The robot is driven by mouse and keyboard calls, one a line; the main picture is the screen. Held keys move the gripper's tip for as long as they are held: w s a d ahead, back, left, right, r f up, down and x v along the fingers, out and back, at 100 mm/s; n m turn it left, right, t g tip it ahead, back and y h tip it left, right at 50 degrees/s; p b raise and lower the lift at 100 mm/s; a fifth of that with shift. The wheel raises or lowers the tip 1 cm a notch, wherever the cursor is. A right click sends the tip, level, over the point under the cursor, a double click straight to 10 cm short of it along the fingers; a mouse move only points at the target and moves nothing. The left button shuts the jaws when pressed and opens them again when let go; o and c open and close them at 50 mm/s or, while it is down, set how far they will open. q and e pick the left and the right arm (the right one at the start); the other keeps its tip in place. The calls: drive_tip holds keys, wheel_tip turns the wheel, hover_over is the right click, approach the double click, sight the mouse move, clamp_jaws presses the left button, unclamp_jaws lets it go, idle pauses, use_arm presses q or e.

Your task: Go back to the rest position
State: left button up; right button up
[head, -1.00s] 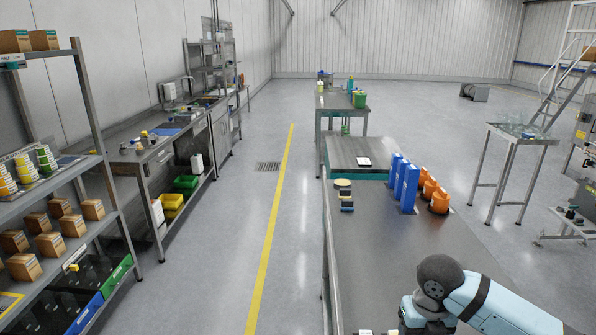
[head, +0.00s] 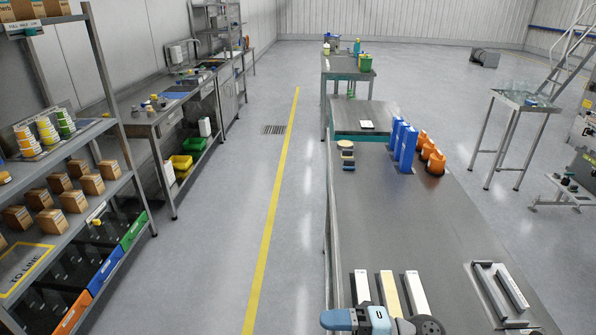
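Part of one of my arms (head: 372,319), light blue with a dark round joint, shows at the bottom edge of the head view, over the near end of the long grey bench (head: 400,225). No gripper fingers are visible. Both grippers are out of the picture, so I cannot see whether they hold anything. Just beyond the arm, three pale bars lie side by side on the bench: a left white one (head: 361,287), a cream middle one (head: 389,293) and a right white one (head: 416,293).
A grey metal frame (head: 483,290) lies on the bench at right. Blue upright packs (head: 407,150) and orange containers (head: 436,162) stand farther back. A stocked shelf rack (head: 100,90) stands at left. The aisle with the yellow line (head: 268,225) is clear.

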drive_tip(key=w+d+f+m+t+h+p, duration=0.25)
drive_tip(key=d+m+t+h, duration=0.4)
drive_tip(key=m+t, duration=1.1)
drive_tip(key=s+d+f+m+g+h, duration=0.3)
drive_tip(key=s+f+m, duration=0.3)
drive_tip(key=f, duration=0.2)
drive_tip(key=s+d+f+m+g+h+p, duration=0.1)
drive_tip(key=s+d+f+m+g+h, duration=0.3)
drive_tip(key=f, duration=0.4)
drive_tip(key=shift+s+d+m+h, duration=0.2)
drive_tip(key=shift+s+m+h, duration=0.65)
drive_tip(key=shift+s, duration=0.2)
